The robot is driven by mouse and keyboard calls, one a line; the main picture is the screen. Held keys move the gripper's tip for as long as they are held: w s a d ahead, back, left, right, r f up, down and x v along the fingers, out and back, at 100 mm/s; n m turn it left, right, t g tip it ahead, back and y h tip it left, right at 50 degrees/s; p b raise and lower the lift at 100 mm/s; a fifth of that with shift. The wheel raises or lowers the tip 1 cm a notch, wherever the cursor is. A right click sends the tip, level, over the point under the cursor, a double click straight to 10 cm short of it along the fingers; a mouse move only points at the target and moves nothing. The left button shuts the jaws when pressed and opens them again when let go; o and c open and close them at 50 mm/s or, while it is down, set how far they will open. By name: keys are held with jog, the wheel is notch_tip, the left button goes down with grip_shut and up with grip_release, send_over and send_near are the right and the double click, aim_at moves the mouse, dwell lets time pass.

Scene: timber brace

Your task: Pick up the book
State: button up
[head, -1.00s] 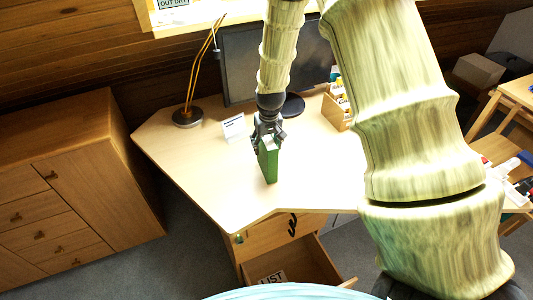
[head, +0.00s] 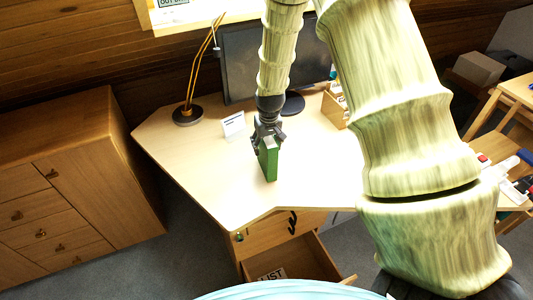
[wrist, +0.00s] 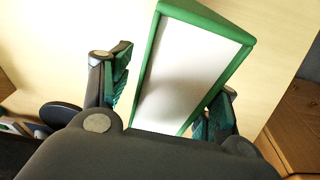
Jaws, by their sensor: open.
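A green book (head: 268,160) stands upright on the light wooden desk (head: 210,170). In the wrist view the book (wrist: 187,70) shows its pale page edge framed by green covers. My gripper (head: 267,138) is above and around the upper part of the book. In the wrist view my gripper (wrist: 165,100) is open, with one finger on each side of the book. A gap shows between the left finger and the book; the right finger is close to the cover, and I cannot tell whether it touches. The lower end of the book is hidden in the wrist view.
A lamp (head: 187,115), a monitor (head: 235,65), a small white card (head: 233,125) and a wooden organizer (head: 335,108) stand on the desk. An open drawer (head: 300,262) juts out in front. The desk left of the book is clear.

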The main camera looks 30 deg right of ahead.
jog(key=shift+c, duration=0.4)
grip_shut()
jog(key=shift+r, duration=0.1)
